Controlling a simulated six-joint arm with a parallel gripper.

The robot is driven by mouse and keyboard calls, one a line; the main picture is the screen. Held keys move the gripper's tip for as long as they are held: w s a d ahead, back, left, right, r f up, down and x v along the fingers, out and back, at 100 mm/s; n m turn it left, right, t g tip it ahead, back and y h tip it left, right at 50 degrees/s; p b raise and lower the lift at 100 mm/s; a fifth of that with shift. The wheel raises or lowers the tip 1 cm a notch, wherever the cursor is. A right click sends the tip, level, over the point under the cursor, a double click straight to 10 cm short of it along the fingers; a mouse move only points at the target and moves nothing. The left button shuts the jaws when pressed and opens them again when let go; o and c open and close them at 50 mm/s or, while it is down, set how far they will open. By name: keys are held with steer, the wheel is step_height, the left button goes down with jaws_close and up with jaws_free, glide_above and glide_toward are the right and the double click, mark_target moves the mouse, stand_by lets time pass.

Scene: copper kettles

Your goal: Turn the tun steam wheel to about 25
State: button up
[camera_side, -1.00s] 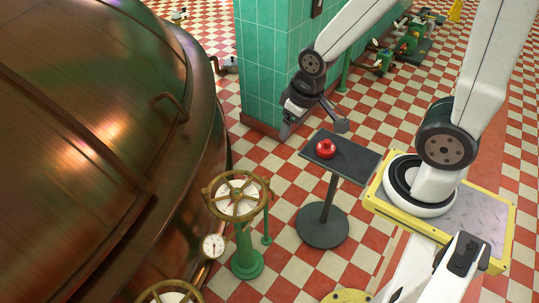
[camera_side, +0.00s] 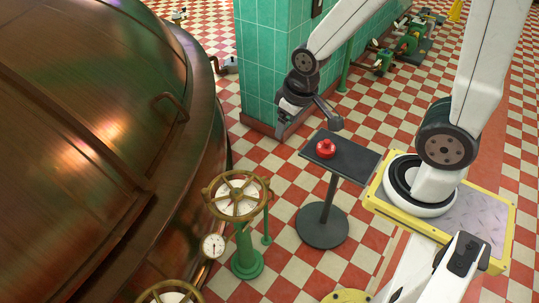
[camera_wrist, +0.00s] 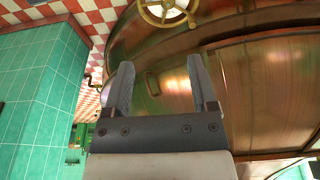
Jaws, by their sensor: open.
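A brass handwheel (camera_side: 237,196) with a white dial under its spokes stands on a green pedestal (camera_side: 247,262) beside the copper vessel, in the side view. A second brass wheel (camera_side: 170,292) is cut off at the bottom edge; I cannot tell by labels which is the tun steam wheel. My gripper (camera_side: 310,126) is open and empty, behind and above the wheel, well apart from it, by the tiled pillar. In the wrist view the open jaws (camera_wrist: 161,68) show nothing between them but the copper vessel behind. A brass wheel (camera_wrist: 165,10) shows beyond them, cut off at the top.
The large copper vessel (camera_side: 90,130) fills the left. A small dark stand (camera_side: 367,160) bears a red button (camera_side: 326,149) right of the wheel. The green tiled pillar (camera_side: 262,65) rises behind. A round pressure gauge (camera_side: 213,246) sits low left of the pedestal.

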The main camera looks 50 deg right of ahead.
steer(key=w+a+f+n, duration=0.2)
steer(key=w+f, duration=0.1)
steer(key=w, duration=0.7)
steer(key=n+g, duration=0.3)
steer(key=n, duration=0.1)
glide_above(205, 190)
step_height(205, 190, down, 24)
steer(key=shift+r, duration=0.2)
steer(key=shift+a+f+n, duration=0.1)
steer(key=shift+f+n, duration=0.2)
steer(key=shift+f, duration=0.05)
steer(key=shift+f, duration=0.1)
steer(key=shift+f, duration=3.8)
